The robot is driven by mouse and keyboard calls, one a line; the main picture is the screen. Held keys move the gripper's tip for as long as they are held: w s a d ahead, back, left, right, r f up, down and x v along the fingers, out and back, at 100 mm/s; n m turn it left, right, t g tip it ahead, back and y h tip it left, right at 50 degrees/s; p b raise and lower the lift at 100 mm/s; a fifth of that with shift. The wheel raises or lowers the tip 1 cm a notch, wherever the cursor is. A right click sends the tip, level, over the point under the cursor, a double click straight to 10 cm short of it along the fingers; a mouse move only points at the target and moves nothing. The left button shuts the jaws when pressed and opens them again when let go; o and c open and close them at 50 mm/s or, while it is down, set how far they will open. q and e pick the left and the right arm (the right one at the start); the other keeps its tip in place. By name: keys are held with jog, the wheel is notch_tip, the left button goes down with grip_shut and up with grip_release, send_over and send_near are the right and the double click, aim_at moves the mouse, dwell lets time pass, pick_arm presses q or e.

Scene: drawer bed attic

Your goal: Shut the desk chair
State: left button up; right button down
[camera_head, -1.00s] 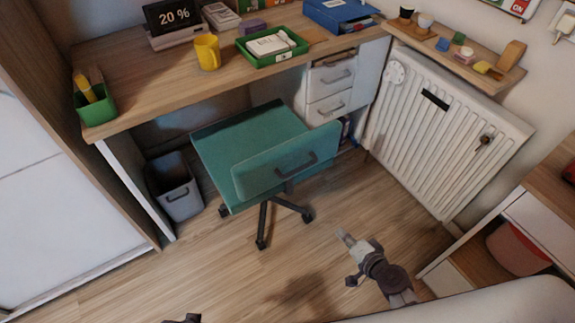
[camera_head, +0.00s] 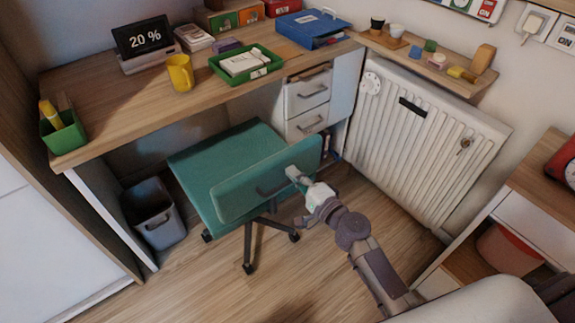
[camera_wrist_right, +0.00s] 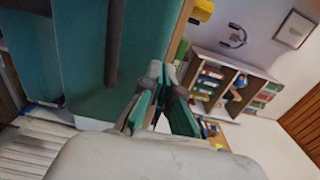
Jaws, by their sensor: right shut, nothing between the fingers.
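The teal desk chair (camera_head: 228,155) stands in front of the desk (camera_head: 120,105), its seat reaching partly toward the space under the desktop. Its backrest (camera_head: 240,190) faces me and carries a dark handle. My right gripper (camera_head: 293,173) is shut and empty at the right part of the backrest, by the handle; I cannot tell whether it touches. In the right wrist view, the gripper (camera_wrist_right: 160,85) shows beside the teal backrest (camera_wrist_right: 75,50) and the dark handle (camera_wrist_right: 115,40). My left gripper is not in view.
A grey bin (camera_head: 155,215) stands under the desk's left side. A white drawer unit (camera_head: 308,105) is under its right side. A radiator (camera_head: 415,140) and a side cabinet (camera_head: 535,215) bound the right. Wood floor is clear in front of the chair.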

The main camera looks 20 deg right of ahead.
aim_at(282, 163)
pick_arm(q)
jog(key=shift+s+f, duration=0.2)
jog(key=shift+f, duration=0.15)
pick_arm(e)
jog(key=shift+x, duration=1.55)
jog(key=shift+w, duration=0.1)
